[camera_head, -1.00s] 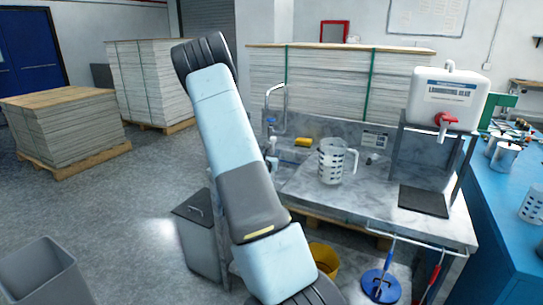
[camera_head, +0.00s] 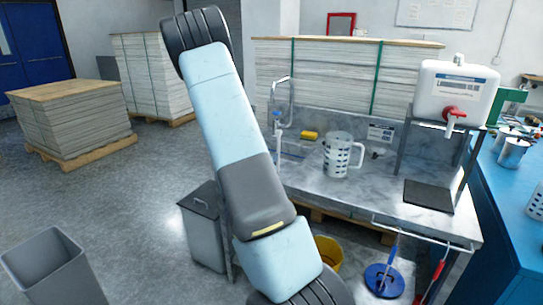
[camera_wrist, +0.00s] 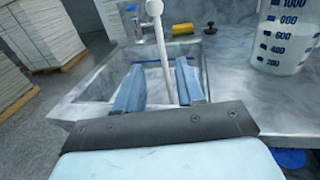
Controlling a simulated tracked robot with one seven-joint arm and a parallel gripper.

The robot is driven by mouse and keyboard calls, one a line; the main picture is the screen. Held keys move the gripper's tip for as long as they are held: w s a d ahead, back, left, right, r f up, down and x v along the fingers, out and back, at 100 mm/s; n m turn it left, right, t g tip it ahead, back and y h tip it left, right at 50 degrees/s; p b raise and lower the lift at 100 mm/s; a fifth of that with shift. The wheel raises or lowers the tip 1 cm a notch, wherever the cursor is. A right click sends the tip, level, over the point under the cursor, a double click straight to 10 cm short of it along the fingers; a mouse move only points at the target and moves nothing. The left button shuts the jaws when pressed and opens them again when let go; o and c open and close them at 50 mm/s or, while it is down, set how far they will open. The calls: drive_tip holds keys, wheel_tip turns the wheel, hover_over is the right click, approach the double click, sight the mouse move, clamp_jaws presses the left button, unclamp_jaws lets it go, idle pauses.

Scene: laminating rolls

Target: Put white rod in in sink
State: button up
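A thin white rod (camera_wrist: 160,45) with a rounded top stands tilted over the sink in the wrist view. Its lower part runs down between the two blue fingers of my gripper (camera_wrist: 158,82), with a gap showing on each side. My gripper is open. Where the rod's lower end rests is hard to tell. The sink (camera_wrist: 72,100) is a grey basin under and around the fingers, partly covered by my gripper.
A measuring jug (camera_head: 340,157) stands on the counter right of the sink, near a yellow sponge (camera_head: 310,135). A chrome faucet (camera_head: 281,92) rises behind the sink. A white canister (camera_head: 456,92) stands on a rack at right. A lidded grey bin (camera_head: 203,225) stands below left.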

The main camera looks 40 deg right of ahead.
drive_tip(key=s+a+r+m+g+y, duration=0.1)
drive_tip(key=s+a+r+m+g, duration=0.2)
drive_tip(key=s+r+m+g, duration=0.5)
drive_tip(key=s+a+r+m+g+y, duration=0.1)
drive_tip(key=s+a+r+m+g, duration=0.3)
drive_tip(key=s+m, duration=0.5)
drive_tip(key=s+a+r+m+t+y, duration=0.2)
drive_tip(key=s+a+r+y, duration=0.1)
drive_tip(key=a, duration=0.5)
drive_tip(key=s+a+r+m+t+y, duration=0.3)
drive_tip(key=a+y, duration=0.2)
drive_tip(key=a, duration=0.4)
drive_tip(key=s+a+r+m+t+y, duration=0.2)
drive_tip(key=s+a+r+y, duration=0.1)
drive_tip(key=a, duration=0.6)
drive_tip(key=shift+s+r+m+t+y, duration=0.15)
drive_tip(key=shift+s+m+t+y, duration=0.25)
drive_tip(key=shift+y, duration=0.6)
drive_tip(key=shift+s, duration=0.15)
